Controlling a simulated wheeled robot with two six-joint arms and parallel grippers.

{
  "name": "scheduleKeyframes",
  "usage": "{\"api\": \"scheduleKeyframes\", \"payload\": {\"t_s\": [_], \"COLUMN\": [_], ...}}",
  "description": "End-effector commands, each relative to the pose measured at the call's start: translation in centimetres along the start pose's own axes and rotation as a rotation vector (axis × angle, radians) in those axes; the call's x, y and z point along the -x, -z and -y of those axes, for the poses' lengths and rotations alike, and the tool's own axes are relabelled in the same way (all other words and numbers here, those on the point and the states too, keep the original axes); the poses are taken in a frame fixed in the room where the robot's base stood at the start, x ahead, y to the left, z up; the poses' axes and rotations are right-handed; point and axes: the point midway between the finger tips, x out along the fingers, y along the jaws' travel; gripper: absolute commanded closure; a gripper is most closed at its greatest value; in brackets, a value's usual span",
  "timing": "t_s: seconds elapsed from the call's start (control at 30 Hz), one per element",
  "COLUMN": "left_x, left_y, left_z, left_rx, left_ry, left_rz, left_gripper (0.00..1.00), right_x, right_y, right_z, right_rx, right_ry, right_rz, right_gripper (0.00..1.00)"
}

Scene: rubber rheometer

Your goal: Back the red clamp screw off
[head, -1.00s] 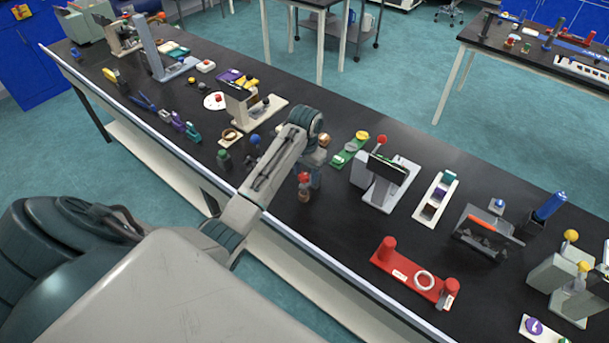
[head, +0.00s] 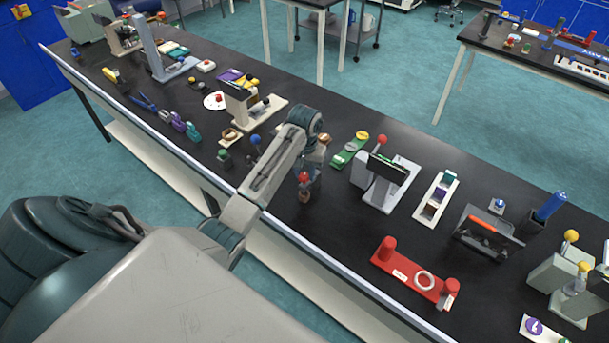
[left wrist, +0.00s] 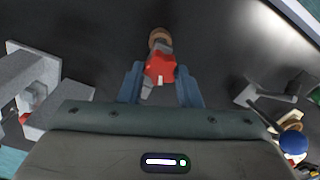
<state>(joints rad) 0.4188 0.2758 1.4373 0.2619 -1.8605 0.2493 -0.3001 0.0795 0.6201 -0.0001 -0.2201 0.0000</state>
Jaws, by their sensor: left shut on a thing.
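The red clamp screw (head: 304,178) shows as a small red head at the front part of the black bench, just below my left wrist. In the left wrist view the red clamp screw (left wrist: 160,69) sits between the two blue-grey fingers of my left gripper (left wrist: 160,86). The gripper is shut on it. A grey metal part and a brown round piece (left wrist: 159,37) show just beyond the red head. The brown piece also shows below the red head in the head view (head: 305,196). The arm hides part of the clamp from the head.
A grey device with a dark plate (head: 388,170) stands to the right. A red base with a white ring (head: 410,277) lies nearer the front edge. A blue-knobbed item (head: 256,140) stands left of the arm. Bare bench lies between the gripper and the red base.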

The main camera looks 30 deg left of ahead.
Motion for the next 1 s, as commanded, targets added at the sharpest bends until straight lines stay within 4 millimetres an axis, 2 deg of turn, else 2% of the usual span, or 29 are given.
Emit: {"api": "scheduleKeyframes", "payload": {"t_s": [0.4, 0.73, 1.0], "left_x": [-0.07, -0.09, -0.11], "left_y": [-0.06, -0.13, -0.15], "left_z": [-0.06, 0.13, 0.14], "left_rx": [0.058, 0.396, 0.441], "left_ry": [-0.002, -0.002, -0.002], "left_rz": [0.002, 0.003, 0.003], "left_gripper": [0.92, 0.92, 0.92], "right_x": [-0.01, -0.01, -0.01], "right_y": [0.0, 0.0, 0.0], "right_z": [-0.09, -0.09, -0.08], "right_rx": [0.0, 0.0, 0.0], "right_ry": [-0.001, -0.001, -0.001], "right_rz": [0.0, 0.0, 0.0], "right_gripper": [0.54, 0.54, 0.54]}}
